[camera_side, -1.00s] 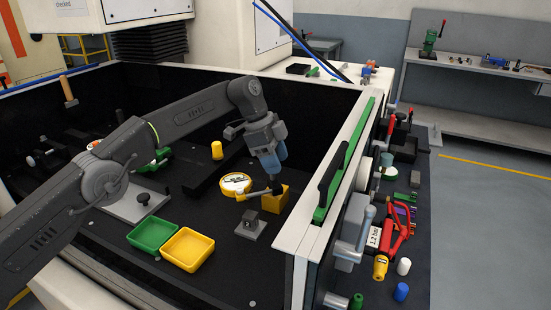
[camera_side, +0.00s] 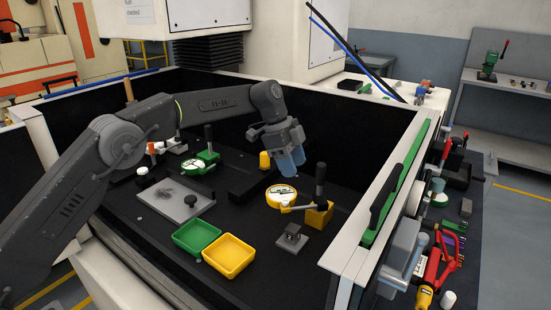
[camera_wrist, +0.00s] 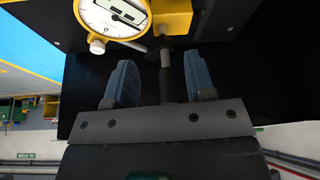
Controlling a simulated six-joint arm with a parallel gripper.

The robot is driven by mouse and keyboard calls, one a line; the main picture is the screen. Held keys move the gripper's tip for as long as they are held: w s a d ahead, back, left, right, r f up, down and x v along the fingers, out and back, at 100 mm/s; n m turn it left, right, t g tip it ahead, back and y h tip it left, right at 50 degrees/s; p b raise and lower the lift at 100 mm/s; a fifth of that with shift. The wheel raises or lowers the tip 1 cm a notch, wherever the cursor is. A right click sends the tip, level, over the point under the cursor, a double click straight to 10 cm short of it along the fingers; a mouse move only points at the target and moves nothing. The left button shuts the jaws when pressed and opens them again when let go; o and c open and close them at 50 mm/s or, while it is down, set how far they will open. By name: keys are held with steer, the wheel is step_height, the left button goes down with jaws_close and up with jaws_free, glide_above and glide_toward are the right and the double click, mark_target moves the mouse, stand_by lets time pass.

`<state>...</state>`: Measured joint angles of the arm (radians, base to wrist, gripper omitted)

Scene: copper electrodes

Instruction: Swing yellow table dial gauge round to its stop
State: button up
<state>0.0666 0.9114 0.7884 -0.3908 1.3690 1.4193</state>
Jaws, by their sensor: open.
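The yellow dial gauge (camera_side: 282,196), with a white face, sits on the dark table beside a yellow block (camera_side: 318,214). A grey arm links them, and an upright black handle (camera_side: 320,186) stands at the block. In the wrist view the gauge (camera_wrist: 113,16) and the yellow block (camera_wrist: 172,14) are cut by the top edge. My gripper (camera_side: 291,163) is open and empty, above and left of the handle in the side view. In the wrist view the handle (camera_wrist: 166,85) lines up between my gripper's spread fingers (camera_wrist: 160,84); contact is not seen.
A green dial gauge (camera_side: 196,166) with its own black handle stands further left, behind a grey plate (camera_side: 172,200). Green (camera_side: 197,237) and yellow (camera_side: 229,256) trays lie in front. A small grey block (camera_side: 291,238) sits near the gauge. The white enclosure wall (camera_side: 385,200) bounds the right.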

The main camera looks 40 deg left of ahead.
mark_target(286, 208)
steer(key=shift+s+a, duration=0.2)
steer(key=shift+a, duration=0.95)
steer(key=shift+s+a, duration=0.15)
steer(key=shift+a, duration=1)
steer(key=shift+c, duration=0.2)
